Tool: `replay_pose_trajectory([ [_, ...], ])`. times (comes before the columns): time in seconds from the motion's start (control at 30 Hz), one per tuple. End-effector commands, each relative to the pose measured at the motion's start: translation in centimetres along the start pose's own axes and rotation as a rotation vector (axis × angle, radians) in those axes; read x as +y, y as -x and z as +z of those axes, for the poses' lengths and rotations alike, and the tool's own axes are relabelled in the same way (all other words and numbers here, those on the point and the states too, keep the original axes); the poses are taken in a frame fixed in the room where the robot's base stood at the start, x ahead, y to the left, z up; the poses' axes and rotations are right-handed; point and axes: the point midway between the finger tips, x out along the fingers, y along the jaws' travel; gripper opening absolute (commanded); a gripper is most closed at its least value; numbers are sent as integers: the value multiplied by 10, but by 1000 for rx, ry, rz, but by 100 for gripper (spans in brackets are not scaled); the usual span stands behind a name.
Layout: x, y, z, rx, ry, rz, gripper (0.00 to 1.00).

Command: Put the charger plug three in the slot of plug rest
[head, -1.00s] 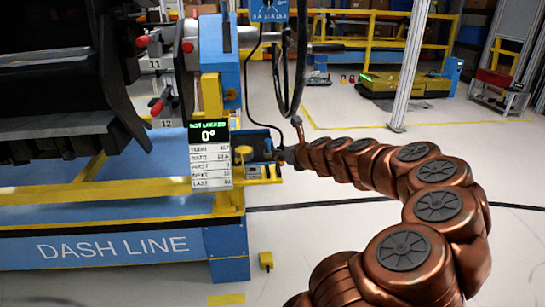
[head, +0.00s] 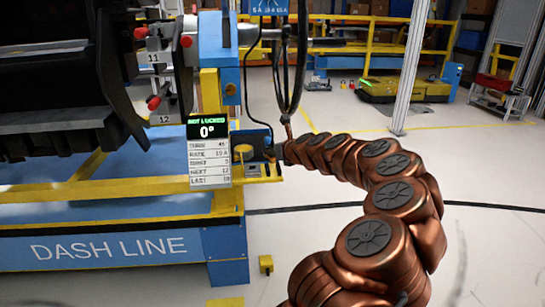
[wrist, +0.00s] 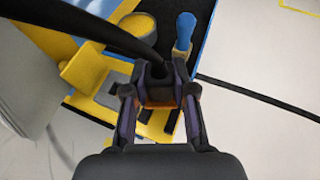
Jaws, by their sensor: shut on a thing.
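My gripper (wrist: 160,98) is shut on a dark plug-like piece (wrist: 157,72) with a thick black cable (wrist: 95,28) running to it from the upper left in the wrist view. I take it for the charger plug; no number on it is readable. Below it lies a yellow plate (wrist: 157,124) with dark slots, probably the plug rest. The gripper hides part of it, and I cannot tell whether the plug touches it. In the head view my gripper (head: 272,152) is small and dark, at the right end of the yellow shelf (head: 262,179) on the bench.
On the same ledge are a yellow round cup (wrist: 137,26), a yellow block (wrist: 84,66) and a blue-handled tool (wrist: 185,30). A hanging display sign (head: 209,152) stands left of the gripper. Black cables (head: 290,70) hang above. Floor to the right is open.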

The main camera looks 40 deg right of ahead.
Motion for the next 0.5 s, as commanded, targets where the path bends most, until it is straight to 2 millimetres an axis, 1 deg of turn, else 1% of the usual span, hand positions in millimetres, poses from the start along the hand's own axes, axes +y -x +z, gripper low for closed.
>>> replay_pose_trajectory([
  [0.03,0,-3,-7,-1,-1,0,0],
  [0.07,0,-3,-8,-1,-2,0,0],
  [0.33,0,-2,-7,-1,-2,-1,0],
  [0.5,0,-4,-10,-1,-2,0,0],
])
